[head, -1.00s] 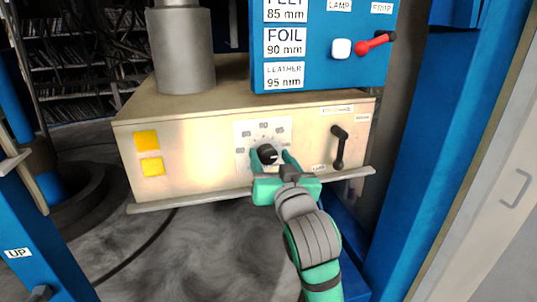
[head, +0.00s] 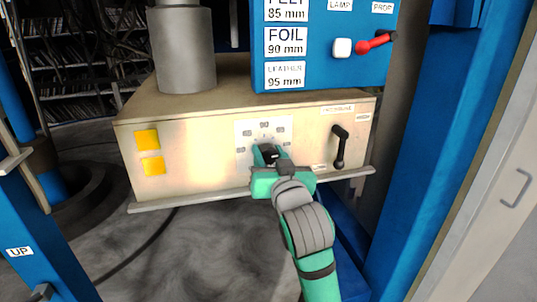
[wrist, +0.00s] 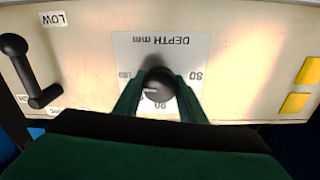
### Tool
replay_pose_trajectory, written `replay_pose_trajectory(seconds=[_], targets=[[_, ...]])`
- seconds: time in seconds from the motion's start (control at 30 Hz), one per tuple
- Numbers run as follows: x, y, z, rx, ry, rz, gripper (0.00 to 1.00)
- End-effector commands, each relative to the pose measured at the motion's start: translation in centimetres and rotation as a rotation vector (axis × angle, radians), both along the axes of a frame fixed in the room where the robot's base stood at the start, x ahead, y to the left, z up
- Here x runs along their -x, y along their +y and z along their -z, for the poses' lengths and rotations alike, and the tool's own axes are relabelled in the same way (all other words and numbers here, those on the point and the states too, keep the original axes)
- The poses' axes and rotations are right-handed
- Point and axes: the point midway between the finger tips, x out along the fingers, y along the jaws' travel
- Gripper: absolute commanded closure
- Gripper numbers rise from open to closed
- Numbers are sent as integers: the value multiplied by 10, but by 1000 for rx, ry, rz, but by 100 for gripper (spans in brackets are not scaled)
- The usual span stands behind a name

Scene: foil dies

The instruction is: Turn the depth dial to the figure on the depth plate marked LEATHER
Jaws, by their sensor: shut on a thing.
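The depth dial (wrist: 158,84) is a round black knob on a white scale plate (wrist: 185,45) marked DEPTH mm, upside down in the wrist view. A pale pointer mark on the knob points left in that view, towards the scale's high-figure side. The lower figures there are partly hidden by my fingers. My gripper (head: 269,154) is shut on the dial, one finger at each side. In the head view it hides most of the dial. The depth plate (head: 285,75) on the blue panel reads LEATHER 95 mm, with FOIL 90 mm above it.
The beige box (head: 190,150) carries two yellow labels (head: 147,140) at left and a black lever (head: 340,147) right of the dial. A ledge (head: 200,201) runs below.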

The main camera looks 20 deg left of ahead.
Motion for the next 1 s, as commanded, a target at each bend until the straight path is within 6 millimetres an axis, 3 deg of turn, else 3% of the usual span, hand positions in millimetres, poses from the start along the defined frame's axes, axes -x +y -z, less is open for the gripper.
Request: replay_pose_trajectory(seconds=[1.0], targets=[[1, 0, -1, 563, -383, 2, 85]])
